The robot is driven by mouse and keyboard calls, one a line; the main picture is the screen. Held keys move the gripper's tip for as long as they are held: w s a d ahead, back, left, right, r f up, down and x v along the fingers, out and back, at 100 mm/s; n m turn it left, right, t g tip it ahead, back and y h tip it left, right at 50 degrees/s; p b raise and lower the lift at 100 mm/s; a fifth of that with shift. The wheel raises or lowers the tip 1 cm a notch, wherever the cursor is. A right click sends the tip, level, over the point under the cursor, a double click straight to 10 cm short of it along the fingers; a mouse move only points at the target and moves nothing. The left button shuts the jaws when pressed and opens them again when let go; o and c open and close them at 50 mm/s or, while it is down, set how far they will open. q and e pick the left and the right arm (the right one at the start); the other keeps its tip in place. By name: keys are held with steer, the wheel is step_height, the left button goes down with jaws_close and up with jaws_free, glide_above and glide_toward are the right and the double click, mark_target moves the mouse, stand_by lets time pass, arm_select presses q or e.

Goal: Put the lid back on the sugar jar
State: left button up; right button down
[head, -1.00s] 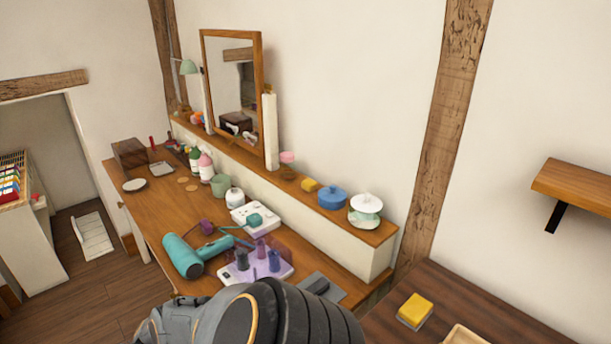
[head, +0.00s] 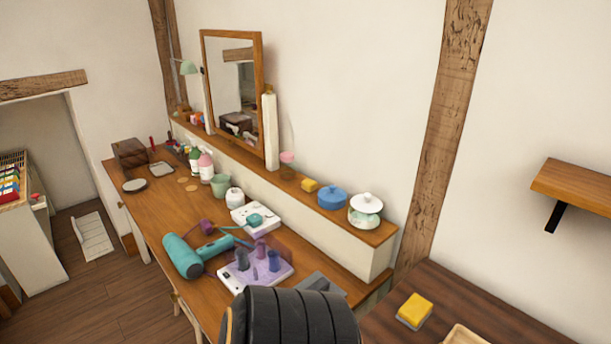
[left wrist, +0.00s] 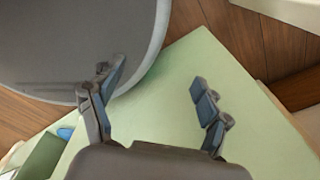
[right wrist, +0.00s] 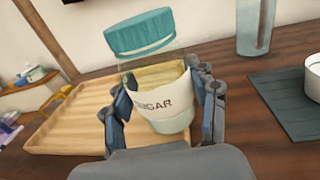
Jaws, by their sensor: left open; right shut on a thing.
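The sugar jar (right wrist: 162,103) shows in the right wrist view, a clear jar with a white SUGAR label and pale contents. My right gripper (right wrist: 160,98) is shut on it, one finger on each side of the label. The teal lid (right wrist: 139,33) is at the jar's mouth; I cannot tell whether it is seated or sits slightly off. The jar appears tilted in this view. My left gripper (left wrist: 160,95) is open and empty over a pale green surface (left wrist: 180,75). Neither the jar nor the grippers show in the head view.
A wooden tray (right wrist: 75,135) lies behind the jar on the dark table. A clear glass (right wrist: 255,25) and a dark mat (right wrist: 285,100) with a white dish (right wrist: 314,78) are to the right. A yellow sponge (head: 415,308) lies on the dark table.

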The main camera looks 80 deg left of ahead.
arm_select(q)
steer(key=shift+w+d+r+n, duration=0.1)
steer(key=shift+w+d+n, duration=0.2)
steer(key=shift+w+n, duration=0.35)
steer(key=shift+w, duration=0.15)
arm_select(e)
steer(key=shift+r, duration=0.1)
steer(key=shift+s+r, duration=0.2)
steer(key=shift+s, duration=0.1)
arm_select(q)
steer(key=shift+r+p, duration=0.8)
arm_select(e)
steer(key=s+d+r+m+t+h, duration=0.2)
steer(key=s+r+h, duration=0.1)
steer(key=s+r, duration=0.2)
steer(key=shift+s+d+m+h, duration=0.2)
steer(key=shift+d+m+h, duration=0.2)
steer(key=shift+w, duration=0.1)
